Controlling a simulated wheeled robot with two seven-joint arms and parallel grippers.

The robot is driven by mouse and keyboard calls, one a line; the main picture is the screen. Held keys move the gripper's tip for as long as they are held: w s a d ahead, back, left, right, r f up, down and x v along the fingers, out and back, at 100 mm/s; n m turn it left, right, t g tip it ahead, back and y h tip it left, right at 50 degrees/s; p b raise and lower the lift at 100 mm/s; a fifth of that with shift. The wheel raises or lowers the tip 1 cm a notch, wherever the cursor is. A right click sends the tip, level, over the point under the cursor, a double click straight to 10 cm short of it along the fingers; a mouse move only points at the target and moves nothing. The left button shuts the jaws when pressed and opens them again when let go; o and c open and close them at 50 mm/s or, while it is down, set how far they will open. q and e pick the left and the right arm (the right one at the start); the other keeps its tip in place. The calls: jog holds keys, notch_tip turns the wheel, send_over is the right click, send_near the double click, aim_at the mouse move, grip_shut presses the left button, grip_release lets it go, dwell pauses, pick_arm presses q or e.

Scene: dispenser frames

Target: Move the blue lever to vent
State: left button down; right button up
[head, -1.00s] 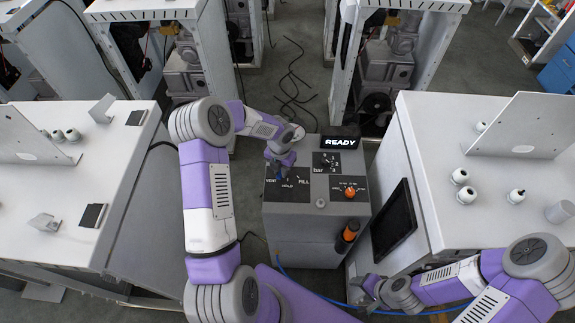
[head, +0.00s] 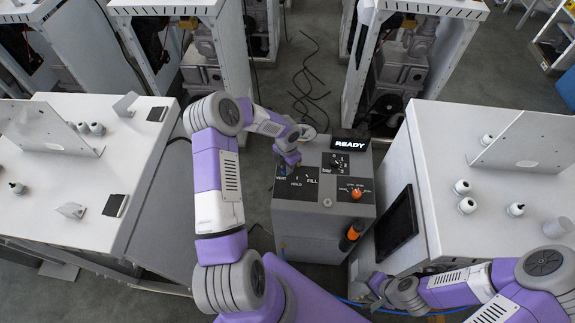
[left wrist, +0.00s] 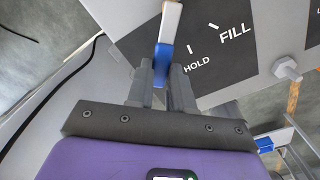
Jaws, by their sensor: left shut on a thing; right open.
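The blue lever (left wrist: 163,60) is between the two fingers of my left gripper (left wrist: 163,82) in the left wrist view, and the fingers are shut on it. A pale shaft (left wrist: 171,22) shows beyond its blue part. The lever's black plate (head: 297,187) reads VENT, HOLD and FILL from left to right on the grey dispenser (head: 325,222). In the head view my left gripper (head: 288,160) is over the back left of this plate and hides most of the lever. My right gripper (head: 375,288) is open and empty, low in front of the dispenser's right side.
A READY display (head: 362,145), a bar dial (head: 336,163) and an orange knob (head: 356,194) are on the dispenser. White benches stand left (head: 80,190) and right (head: 440,190), with a dark screen (head: 395,222) on the right one. Cables lie on the floor behind.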

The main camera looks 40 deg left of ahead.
pick_arm(q)
jog(key=c, duration=1)
grip_release()
notch_tip(320, 180, up, 8)
jog(key=shift+f+p, duration=0.2)
jog(key=shift+p, duration=0.35)
